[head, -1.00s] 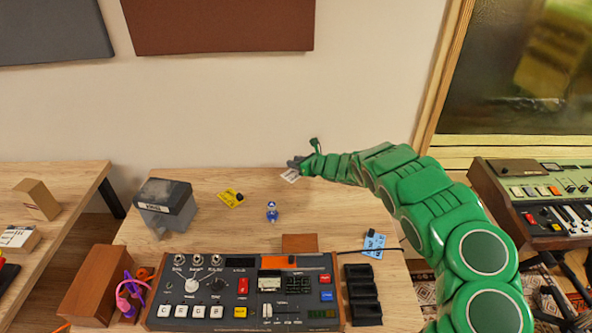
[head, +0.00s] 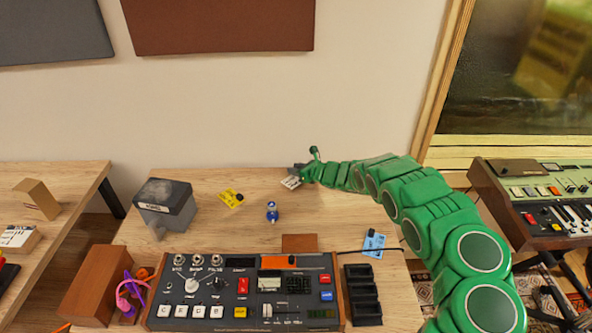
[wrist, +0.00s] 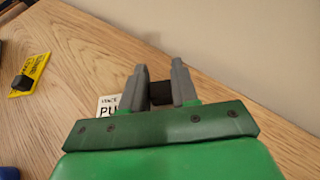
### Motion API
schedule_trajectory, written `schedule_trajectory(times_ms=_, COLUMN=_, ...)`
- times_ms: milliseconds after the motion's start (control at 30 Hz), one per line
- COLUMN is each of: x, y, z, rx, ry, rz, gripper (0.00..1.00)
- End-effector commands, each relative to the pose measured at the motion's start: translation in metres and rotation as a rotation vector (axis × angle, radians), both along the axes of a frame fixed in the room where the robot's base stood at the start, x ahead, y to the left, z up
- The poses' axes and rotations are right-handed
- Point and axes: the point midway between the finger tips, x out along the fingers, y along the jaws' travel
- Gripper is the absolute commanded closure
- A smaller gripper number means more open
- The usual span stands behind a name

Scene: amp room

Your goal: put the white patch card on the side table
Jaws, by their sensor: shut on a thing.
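The white patch card (head: 291,182) is at the back of the central wooden table (head: 330,215), close to the wall. In the wrist view part of the card (wrist: 107,105) with dark print shows behind the left finger; the rest is hidden by my gripper. My gripper (head: 299,170) is shut on the card's black knob (wrist: 161,93), which sits between the two grey fingers (wrist: 161,80). I cannot tell whether the card touches the tabletop. A second wooden table (head: 75,180) stands at the left, separated by a gap; which one is the side table is unclear.
A keyboard (head: 540,200) is at the right.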

Motion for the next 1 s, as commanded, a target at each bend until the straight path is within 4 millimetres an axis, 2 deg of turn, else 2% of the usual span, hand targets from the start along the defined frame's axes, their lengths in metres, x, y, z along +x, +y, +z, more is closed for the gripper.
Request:
schedule_trajectory(times_ms=667, x=0.0, y=0.0, z=-0.012, rx=0.001, ry=0.0, rz=0.001, gripper=1.0)
schedule_trajectory(times_ms=700, x=0.0, y=0.0, z=-0.012, rx=0.001, ry=0.0, rz=0.001, gripper=0.68)
schedule_trajectory(times_ms=867, x=0.0, y=0.0, z=-0.012, rx=0.0, ry=0.0, rz=0.001, gripper=0.46)
schedule_trajectory(times_ms=1000, x=0.0, y=0.0, z=-0.012, rx=0.0, ry=0.0, rz=0.001, gripper=0.46)
